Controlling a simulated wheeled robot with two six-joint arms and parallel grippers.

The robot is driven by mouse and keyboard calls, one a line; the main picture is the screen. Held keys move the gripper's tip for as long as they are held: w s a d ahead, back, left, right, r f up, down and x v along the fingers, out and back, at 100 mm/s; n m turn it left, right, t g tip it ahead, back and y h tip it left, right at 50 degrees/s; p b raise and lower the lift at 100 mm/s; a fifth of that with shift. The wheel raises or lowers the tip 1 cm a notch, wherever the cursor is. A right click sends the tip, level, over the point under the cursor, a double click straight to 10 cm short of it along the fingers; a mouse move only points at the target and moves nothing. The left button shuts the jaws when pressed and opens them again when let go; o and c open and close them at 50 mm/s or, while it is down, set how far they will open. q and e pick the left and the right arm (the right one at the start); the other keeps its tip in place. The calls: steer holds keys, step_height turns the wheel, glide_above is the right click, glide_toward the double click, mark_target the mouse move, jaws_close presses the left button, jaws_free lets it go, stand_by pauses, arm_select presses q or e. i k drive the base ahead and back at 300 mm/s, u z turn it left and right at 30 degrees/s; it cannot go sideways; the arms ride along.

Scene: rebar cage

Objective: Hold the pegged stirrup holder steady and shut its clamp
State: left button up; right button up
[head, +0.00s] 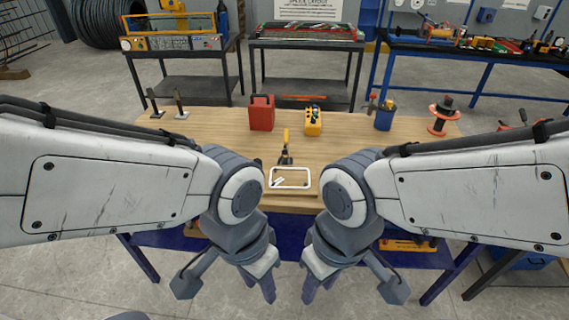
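The stirrup holder (308,194) is a wooden board near the front edge of the workbench. A white rectangular stirrup (291,187) lies on it; the pegs are too small to make out. The clamp (286,140) stands at the board's far side, with its yellow handle pointing up. My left gripper (259,288) and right gripper (319,288) hang in front of the bench edge, nearer to me than the holder. Both look open and empty, apart from the holder and from each other. My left wrist is close to the board's left side and may hide part of it.
Behind the holder stand a red can (261,113), a yellow box (313,122), a blue cup of tools (384,116) and a red spool (443,116). Two dark upright pieces (181,106) stand at the back left. The wood (225,124) around the clamp is mostly clear.

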mark_target(284, 152)
steer(key=z, duration=1.65)
steer(key=i, duration=1.65)
steer(key=u, duration=2.75)
